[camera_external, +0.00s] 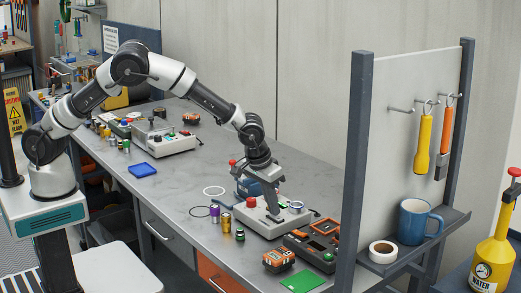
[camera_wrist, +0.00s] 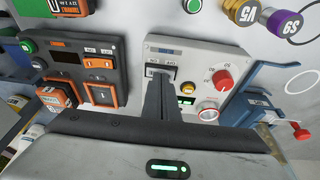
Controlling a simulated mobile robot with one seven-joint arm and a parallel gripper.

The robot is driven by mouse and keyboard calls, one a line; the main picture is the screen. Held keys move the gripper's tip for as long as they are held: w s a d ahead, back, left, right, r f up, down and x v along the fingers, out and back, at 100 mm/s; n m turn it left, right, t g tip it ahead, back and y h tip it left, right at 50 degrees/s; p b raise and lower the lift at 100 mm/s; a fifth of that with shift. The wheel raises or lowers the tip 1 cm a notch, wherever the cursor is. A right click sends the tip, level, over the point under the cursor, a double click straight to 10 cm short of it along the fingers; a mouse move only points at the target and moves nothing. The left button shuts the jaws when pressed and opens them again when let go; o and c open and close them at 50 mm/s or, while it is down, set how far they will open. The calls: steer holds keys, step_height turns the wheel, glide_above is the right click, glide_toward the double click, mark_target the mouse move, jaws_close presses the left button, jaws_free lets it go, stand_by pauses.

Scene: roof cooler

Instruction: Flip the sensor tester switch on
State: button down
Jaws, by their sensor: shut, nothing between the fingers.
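The box also shows in the external view (camera_external: 252,222). My gripper (camera_external: 274,212) points down over this box. In the wrist view, my gripper (camera_wrist: 161,84) is shut and empty, its tips right at the near edge of the rocker switch. The fingers partly hide the switch, so I cannot tell its position or whether they touch. No label reading sensor tester is legible.
A dark tester with orange switches (camera_wrist: 101,62) stands close beside the box. A blue clamp-like tool (camera_wrist: 262,100) is at its other side. An orange block (camera_external: 278,260), a green card (camera_external: 303,281) and small cylinders (camera_external: 226,222) lie nearby. A panel post (camera_external: 352,170) rises at right.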

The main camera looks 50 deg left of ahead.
steer(key=shift+r+p, duration=0.3)
steer(key=shift+r, duration=0.2)
step_height(320, 180, up, 3)
steer(key=shift+r+p, duration=0.2)
steer(key=shift+p, duration=0.7)
steer(key=d+v, duration=0.2)
steer(key=v, duration=0.7)
steer(key=shift+r+b, duration=0.2)
steer(key=shift+b, duration=0.25)
steer(key=shift+s, duration=0.15)
